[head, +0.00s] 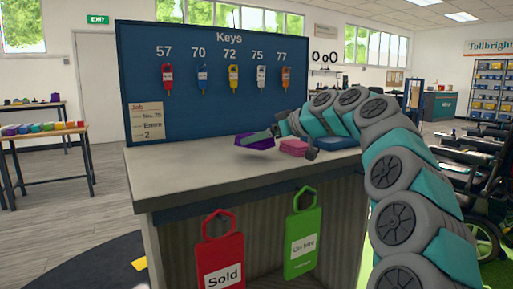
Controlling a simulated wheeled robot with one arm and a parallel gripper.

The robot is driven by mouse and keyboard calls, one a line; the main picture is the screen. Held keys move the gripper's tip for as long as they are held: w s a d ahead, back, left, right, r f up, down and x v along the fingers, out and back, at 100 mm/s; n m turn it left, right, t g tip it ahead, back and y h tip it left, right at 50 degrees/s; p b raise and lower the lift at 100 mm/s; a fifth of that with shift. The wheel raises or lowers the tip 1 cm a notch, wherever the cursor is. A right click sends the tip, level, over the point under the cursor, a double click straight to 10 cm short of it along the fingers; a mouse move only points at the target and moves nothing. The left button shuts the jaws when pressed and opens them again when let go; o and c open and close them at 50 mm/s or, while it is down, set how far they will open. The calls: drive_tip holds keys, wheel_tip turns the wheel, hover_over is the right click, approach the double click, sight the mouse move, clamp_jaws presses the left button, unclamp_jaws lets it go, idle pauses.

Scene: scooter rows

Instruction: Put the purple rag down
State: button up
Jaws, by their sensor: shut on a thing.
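The purple rag (256,142) is a flat purple piece at the end of my arm, over the grey counter top (190,169). My gripper (262,137) is shut on the rag, with a grey finger lying across it. A dark shadow shows under the rag's right side, and I cannot tell whether its lower edge touches the counter. A pink folded rag (294,147) lies on the counter to the right of the purple one, close to my wrist. A blue folded piece (337,142) lies further right, partly behind my arm.
A blue key board (225,85) with several hanging keys stands behind the counter. A red "Sold" tag (221,250) and a green tag (304,238) hang on the counter's front. The counter's left and front parts are bare. Scooters (476,190) stand at the right.

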sight(257, 159)
drive_tip(key=shift+w+a, duration=0.15)
drive_tip(key=shift+a, duration=0.15)
drive_tip(key=shift+f, duration=1.75)
drive_tip(key=shift+f, duration=0.1)
drive_tip(key=shift+f, duration=0.15)
drive_tip(key=o, duration=1.2)
drive_tip(key=shift+c, duration=0.2)
drive_tip(key=shift+r, duration=0.35)
drive_tip(key=b+v, duration=0.1)
drive_tip(key=v, duration=1.1)
